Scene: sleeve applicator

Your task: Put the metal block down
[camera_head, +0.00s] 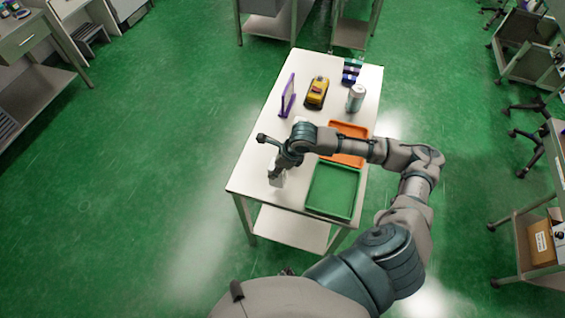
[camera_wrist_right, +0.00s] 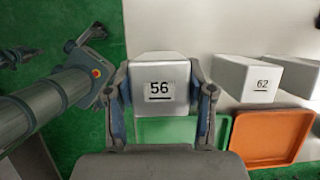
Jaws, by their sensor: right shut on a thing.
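My right gripper (camera_head: 279,173) is over the left front part of the white table (camera_head: 250,165). It is shut on a whitish metal block (camera_head: 277,181) marked "56", which sits between the two fingers in the right wrist view (camera_wrist_right: 160,75). I cannot tell whether the block's underside touches the table. A similar block marked "62" (camera_wrist_right: 247,78) stands to the right in the wrist view. In the head view my arm hides most of that area.
A green tray (camera_head: 309,207) lies at the front right, with an orange tray (camera_head: 361,131) behind it. Farther back are a yellow device (camera_head: 317,92), a silver can (camera_head: 356,97), a purple frame (camera_head: 287,96) and dark blue items (camera_head: 351,72). The table's left front is bare.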

